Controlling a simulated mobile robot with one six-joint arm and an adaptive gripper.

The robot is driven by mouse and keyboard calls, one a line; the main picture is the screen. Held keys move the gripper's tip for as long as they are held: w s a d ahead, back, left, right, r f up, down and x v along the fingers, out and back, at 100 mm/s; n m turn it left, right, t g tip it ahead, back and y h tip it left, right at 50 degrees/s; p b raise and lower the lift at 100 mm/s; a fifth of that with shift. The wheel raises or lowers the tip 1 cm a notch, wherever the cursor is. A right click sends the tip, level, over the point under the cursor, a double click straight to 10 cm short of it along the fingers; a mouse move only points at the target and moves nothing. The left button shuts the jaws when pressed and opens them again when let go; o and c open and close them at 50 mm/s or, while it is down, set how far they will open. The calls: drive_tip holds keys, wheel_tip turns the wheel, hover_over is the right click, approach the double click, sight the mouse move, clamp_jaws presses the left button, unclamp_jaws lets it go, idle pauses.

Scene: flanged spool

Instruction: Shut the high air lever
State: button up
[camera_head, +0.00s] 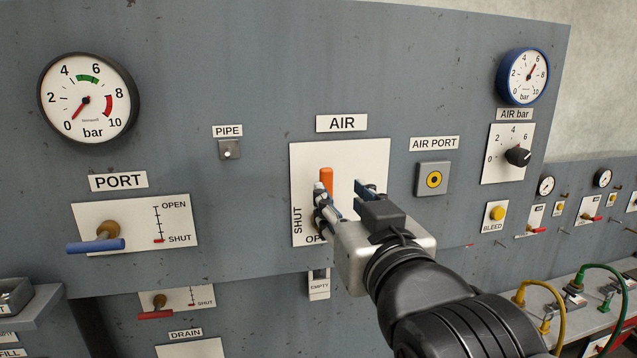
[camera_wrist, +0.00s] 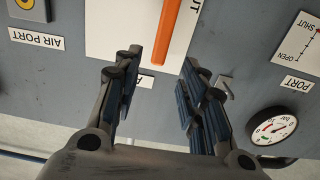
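The orange air lever (camera_head: 326,178) is on a white plate (camera_head: 366,156) below the AIR sign (camera_head: 342,123). It runs up and down; its lower part is hidden by my gripper in the head view. SHUT is printed along the plate's left side, and a partly covered OP... label is at its bottom. My gripper (camera_head: 341,188) is open in front of the plate. In the wrist view its fingers (camera_wrist: 162,62) are on either side of the lever's end, with gaps showing.
To the left is the PORT lever (camera_head: 96,246) with a blue handle, below a round gauge (camera_head: 88,98). To the right are the AIR PORT fitting (camera_head: 433,180), a black knob (camera_head: 518,156) and the yellow BLEED button (camera_head: 497,213). Coloured hoses (camera_head: 561,300) stand at lower right.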

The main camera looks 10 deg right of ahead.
sight(327, 182)
drive_tip(key=w+p, duration=0.1)
drive_tip(key=w, duration=0.8)
drive_tip(key=shift+w, duration=0.25)
drive_tip(key=shift+c, duration=0.5)
clamp_jaws()
